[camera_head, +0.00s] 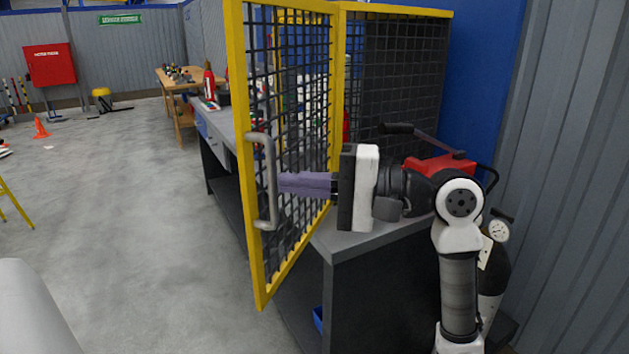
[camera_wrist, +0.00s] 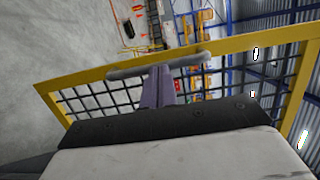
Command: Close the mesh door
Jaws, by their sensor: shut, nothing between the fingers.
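The mesh door (camera_head: 296,150) has a yellow frame and dark wire mesh. It stands open, swung out from the front of the grey workbench's caged area, and it also shows in the wrist view (camera_wrist: 95,75). A grey bar handle (camera_head: 269,180) is fixed upright on its free edge; it also shows in the wrist view (camera_wrist: 150,66). My gripper (camera_head: 282,183) has purple fingers, shut and empty. The fingertips (camera_wrist: 158,72) are right at the handle, on the bench side of the door. I cannot tell whether they touch it.
The dark grey workbench (camera_head: 370,240) lies beneath my arm. A red object with a black handle (camera_head: 438,165) sits on it. Open concrete floor (camera_head: 130,210) lies left of the door.

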